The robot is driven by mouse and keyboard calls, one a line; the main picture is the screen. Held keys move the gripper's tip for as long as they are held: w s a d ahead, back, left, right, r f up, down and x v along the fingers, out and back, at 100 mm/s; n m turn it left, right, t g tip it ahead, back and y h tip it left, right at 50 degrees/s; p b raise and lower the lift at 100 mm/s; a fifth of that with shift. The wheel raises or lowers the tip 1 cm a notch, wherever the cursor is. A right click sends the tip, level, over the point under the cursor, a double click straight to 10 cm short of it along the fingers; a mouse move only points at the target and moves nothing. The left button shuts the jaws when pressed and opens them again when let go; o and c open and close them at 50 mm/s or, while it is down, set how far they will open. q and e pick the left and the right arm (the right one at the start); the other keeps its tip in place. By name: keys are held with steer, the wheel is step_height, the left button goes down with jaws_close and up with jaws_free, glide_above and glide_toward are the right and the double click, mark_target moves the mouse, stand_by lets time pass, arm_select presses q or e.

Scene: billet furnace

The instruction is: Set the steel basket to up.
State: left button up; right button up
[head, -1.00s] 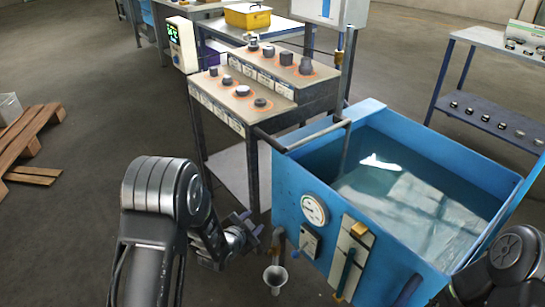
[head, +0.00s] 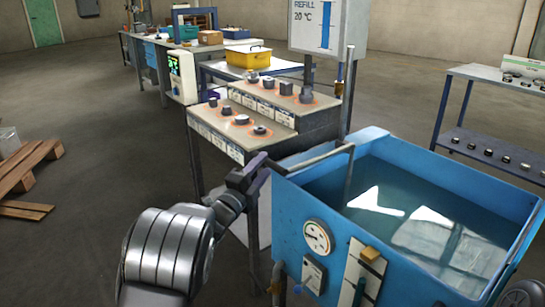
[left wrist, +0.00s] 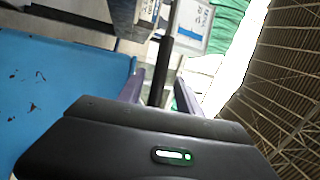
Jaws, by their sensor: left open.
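A blue tank (head: 296,222) full of water stands at the right of the head view. A dark bar (head: 310,160) runs from outside the tank over its left rim and bends down into the water. I cannot make out a steel basket under the reflecting surface. My left gripper (head: 250,172) is open at the bar's outer end. In the left wrist view its fingers (left wrist: 158,88) stand apart on either side of a dark bar (left wrist: 162,72); contact cannot be told. My right gripper is out of view.
A stepped bench (head: 255,143) with several dark metal pieces stands left of the tank, close to my left gripper. A gauge (head: 318,236) and a valve plate (head: 366,262) are on the tank's front. A shelf rack (head: 490,145) stands at the right.

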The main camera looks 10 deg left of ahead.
arm_select(q)
steer(key=x, duration=0.6)
jaws_close()
stand_by(0.4)
stand_by(1.0)
